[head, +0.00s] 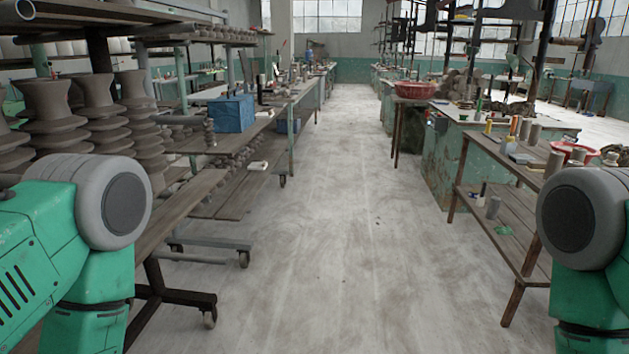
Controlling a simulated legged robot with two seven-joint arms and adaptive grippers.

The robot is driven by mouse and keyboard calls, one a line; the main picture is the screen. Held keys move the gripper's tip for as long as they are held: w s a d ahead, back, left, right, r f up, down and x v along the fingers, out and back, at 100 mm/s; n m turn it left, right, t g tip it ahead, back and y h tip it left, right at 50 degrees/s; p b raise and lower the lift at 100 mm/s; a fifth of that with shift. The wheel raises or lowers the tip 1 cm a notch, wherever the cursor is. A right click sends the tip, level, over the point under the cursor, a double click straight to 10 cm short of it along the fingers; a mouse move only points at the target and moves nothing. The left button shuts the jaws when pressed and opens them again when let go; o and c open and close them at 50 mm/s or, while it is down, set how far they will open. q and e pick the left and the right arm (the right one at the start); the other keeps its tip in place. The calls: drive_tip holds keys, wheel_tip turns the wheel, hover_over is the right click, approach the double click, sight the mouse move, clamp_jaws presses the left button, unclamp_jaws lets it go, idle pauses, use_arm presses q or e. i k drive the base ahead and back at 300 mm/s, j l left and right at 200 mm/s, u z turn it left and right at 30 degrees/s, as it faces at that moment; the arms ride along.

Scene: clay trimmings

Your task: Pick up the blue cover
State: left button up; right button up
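A blue, box-shaped thing (232,114), which looks like the blue cover, sits on the long wooden workbench (275,107) left of the aisle. It is some distance ahead of me, and nothing of mine touches it. Whether it is a cloth over something or a solid box, I cannot tell. My green and grey arm links show at the lower left and lower right edges. Neither of my grippers is in view.
A wheeled rack with stacked clay pieces (97,95) stands at the near left, its castors (243,259) reaching toward the aisle. A wooden shelf table (510,210) stands at the right. A red basin (415,90) sits farther back. The concrete aisle (345,200) between is clear.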

sight(234, 113)
drive_tip(key=i, duration=2.75)
drive_tip(key=i+u, duration=0.15)
drive_tip(key=i, duration=0.5)
drive_tip(key=i+l, duration=0.2)
drive_tip(key=i, duration=0.5)
drive_tip(key=j+u, duration=0.05)
